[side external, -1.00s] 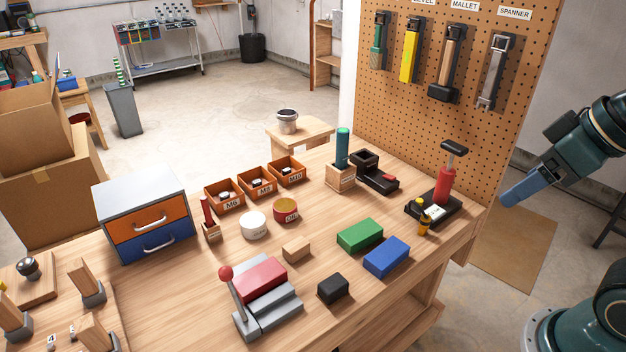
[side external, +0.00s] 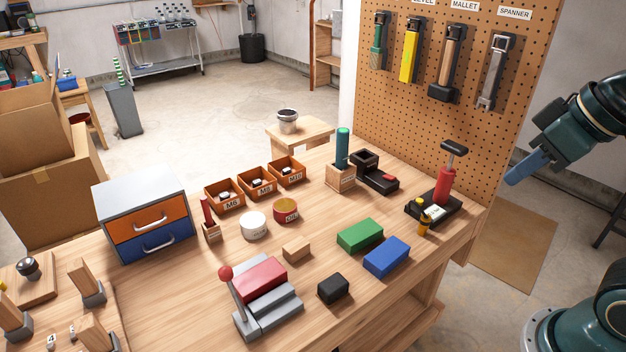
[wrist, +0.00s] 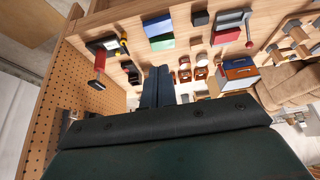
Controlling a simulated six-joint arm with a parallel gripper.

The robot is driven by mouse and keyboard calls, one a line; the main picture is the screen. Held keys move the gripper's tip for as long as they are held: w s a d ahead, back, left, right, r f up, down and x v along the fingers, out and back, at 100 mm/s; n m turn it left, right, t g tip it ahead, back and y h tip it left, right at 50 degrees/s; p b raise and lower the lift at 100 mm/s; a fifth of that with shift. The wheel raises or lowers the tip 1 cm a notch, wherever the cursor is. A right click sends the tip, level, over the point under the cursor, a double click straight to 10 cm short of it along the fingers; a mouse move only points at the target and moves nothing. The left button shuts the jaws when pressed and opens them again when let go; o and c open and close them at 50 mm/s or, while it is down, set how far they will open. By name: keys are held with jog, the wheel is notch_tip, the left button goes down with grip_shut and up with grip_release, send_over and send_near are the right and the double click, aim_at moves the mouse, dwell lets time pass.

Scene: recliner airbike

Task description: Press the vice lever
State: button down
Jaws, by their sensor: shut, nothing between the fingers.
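The vice (side external: 272,308) sits at the front of the workbench, with a grey body and a red block on top. Its lever (side external: 238,299) is a thin grey rod with a red ball (side external: 225,272) on top, standing up and slightly tilted at the vice's left side. In the wrist view the vice (wrist: 231,23) is at the upper right, with the red ball (wrist: 249,44) below it. My gripper (side external: 512,179) is off the bench's right side, high and far from the lever. Its blue fingers (wrist: 157,78) are together and empty.
Green (side external: 360,235) and blue (side external: 386,257) blocks, a black block (side external: 333,288) and a wooden block (side external: 297,249) lie right of the vice. A red-handled tool (side external: 444,186) stands on a black base near the pegboard (side external: 480,130). A drawer cabinet (side external: 148,218) stands behind left.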

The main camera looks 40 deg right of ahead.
aim_at(235, 295)
jog(key=w+a+r+g, duration=0.1)
jog(key=w+a, duration=0.3)
jog(key=w, duration=0.4)
jog(key=w+a+r+n+y, duration=0.1)
jog(key=w+a, duration=0.4)
jog(key=w, duration=0.3)
jog(key=w+a+r+g, duration=0.1)
jog(key=w+a, duration=0.3)
jog(key=w, duration=0.4)
jog(key=w+a+f, duration=0.3)
jog(key=a+f, duration=0.3)
jog(key=a, duration=0.1)
jog(key=w+a+f+g, duration=0.1)
jog(key=w+a+f, duration=0.3)
jog(key=a+f, duration=0.2)
jog(key=w+a+f+n+g, duration=0.1)
jog(key=w+a+f, duration=0.3)
jog(key=a, duration=0.4)
jog(key=shift+a+f, duration=0.4)
jog(key=shift+f, duration=0.5)
jog(key=shift+w, duration=0.1)
notch_tip(235, 295, down, 9)
jog(key=s, duration=0.2)
jog(key=shift+s, duration=0.25)
jog(key=shift+d, duration=0.1)
